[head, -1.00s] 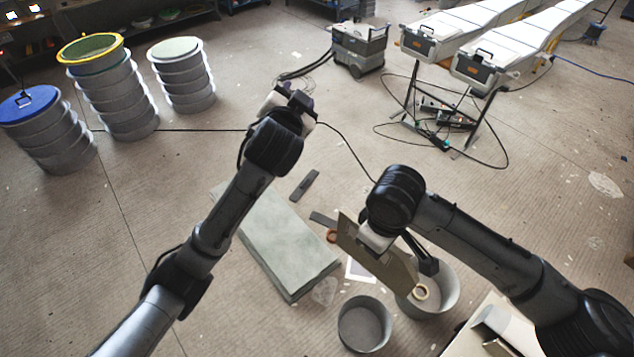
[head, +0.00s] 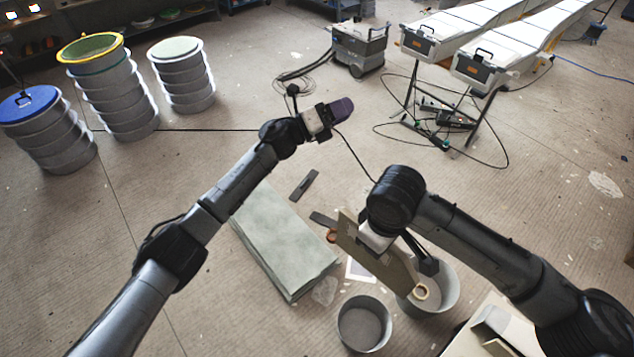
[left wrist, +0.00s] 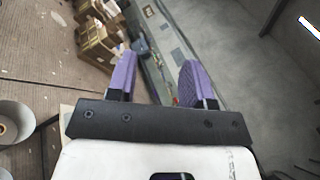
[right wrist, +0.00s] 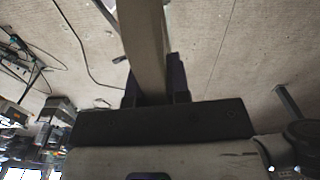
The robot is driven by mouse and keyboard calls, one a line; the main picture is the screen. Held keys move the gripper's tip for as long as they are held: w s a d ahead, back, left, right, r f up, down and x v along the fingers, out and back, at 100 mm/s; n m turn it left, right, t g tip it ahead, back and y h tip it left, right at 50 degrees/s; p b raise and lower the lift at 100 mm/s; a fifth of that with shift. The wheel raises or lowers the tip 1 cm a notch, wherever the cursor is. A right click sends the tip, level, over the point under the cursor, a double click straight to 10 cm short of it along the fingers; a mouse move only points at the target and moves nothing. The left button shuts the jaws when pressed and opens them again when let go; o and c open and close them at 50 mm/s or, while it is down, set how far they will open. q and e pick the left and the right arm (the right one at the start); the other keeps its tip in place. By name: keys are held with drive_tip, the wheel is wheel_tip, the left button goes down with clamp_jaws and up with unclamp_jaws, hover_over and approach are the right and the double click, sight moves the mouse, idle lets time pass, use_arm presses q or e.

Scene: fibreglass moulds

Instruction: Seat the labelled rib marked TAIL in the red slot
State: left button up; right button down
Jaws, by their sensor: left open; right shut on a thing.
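My right gripper (right wrist: 154,78) is shut on a flat tan board (head: 372,252), which also shows between its fingers in the right wrist view (right wrist: 143,30). The board hangs tilted above the floor, over the grey tubs. I cannot read any label on it, so I cannot tell if it is the TAIL rib. My left gripper (head: 341,109) is open, its purple fingers apart with nothing between them in the left wrist view (left wrist: 158,68). It is held out above the floor, left of the board and farther off. I can make out no red slot in these views.
Two long white moulds (head: 476,22) stand on black legs at the upper right, with cables below. Stacked grey drums (head: 115,95) stand at the left. A grey-green slab (head: 280,240) and two grey tubs (head: 364,325) are low in the middle. Open floor lies between.

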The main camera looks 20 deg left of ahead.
use_arm(q)
drive_tip(key=s+f+m+g+y, duration=0.1)
drive_tip(key=s+f+m+g, duration=0.3)
drive_tip(key=s+m+g, duration=0.65)
drive_tip(key=s+f+m+g, duration=0.4)
drive_tip(key=s+m+g, duration=0.3)
drive_tip(key=m+g, duration=0.55)
drive_tip(key=shift+m+t, duration=0.7)
drive_tip(key=x, duration=1.1)
drive_tip(key=shift+r, duration=0.2)
drive_tip(key=shift+c, duration=0.4)
drive_tip(key=shift+s+d, duration=0.1)
drive_tip(key=c, duration=0.7)
drive_tip(key=o, duration=0.8)
drive_tip(key=v, duration=1.2)
drive_tip(key=shift+w+r, duration=0.1)
drive_tip(key=shift+w, duration=0.15)
